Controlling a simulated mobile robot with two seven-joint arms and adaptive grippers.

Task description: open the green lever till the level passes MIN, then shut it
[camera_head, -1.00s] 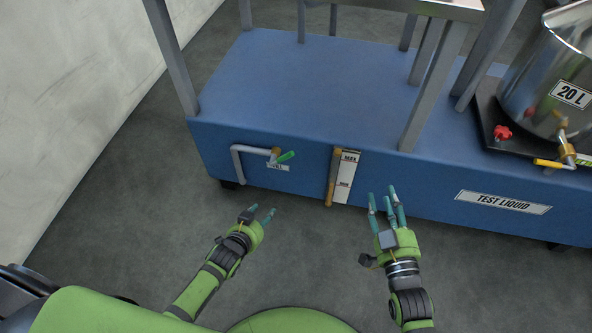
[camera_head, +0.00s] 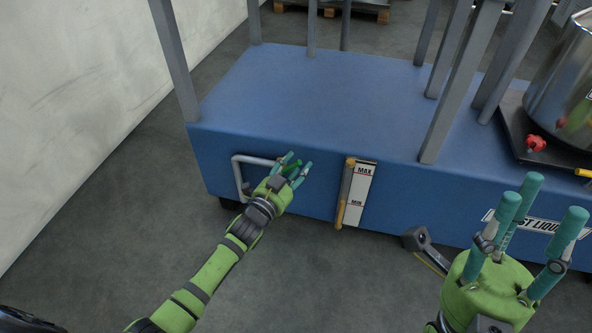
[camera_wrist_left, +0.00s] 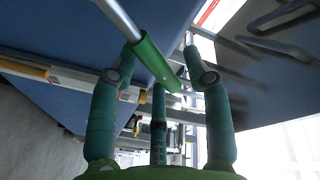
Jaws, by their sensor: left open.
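The green lever (camera_head: 292,167) is on the blue cart's front face, at the end of a grey pipe (camera_head: 236,172). In the left wrist view the lever (camera_wrist_left: 156,63) lies between the spread fingers of my left gripper (camera_wrist_left: 158,80). In the head view my left gripper (camera_head: 298,162) is open around the lever and partly covers it. The level gauge (camera_head: 361,190), with MAX above MIN and a yellowish tube (camera_head: 345,192), stands right of the lever; the liquid level is too small to tell. My right gripper (camera_head: 543,207) is open and empty at lower right.
The blue cart (camera_head: 300,90) has grey uprights (camera_head: 450,90). A pale wall (camera_head: 80,90) is at left. Grey floor is clear before the cart.

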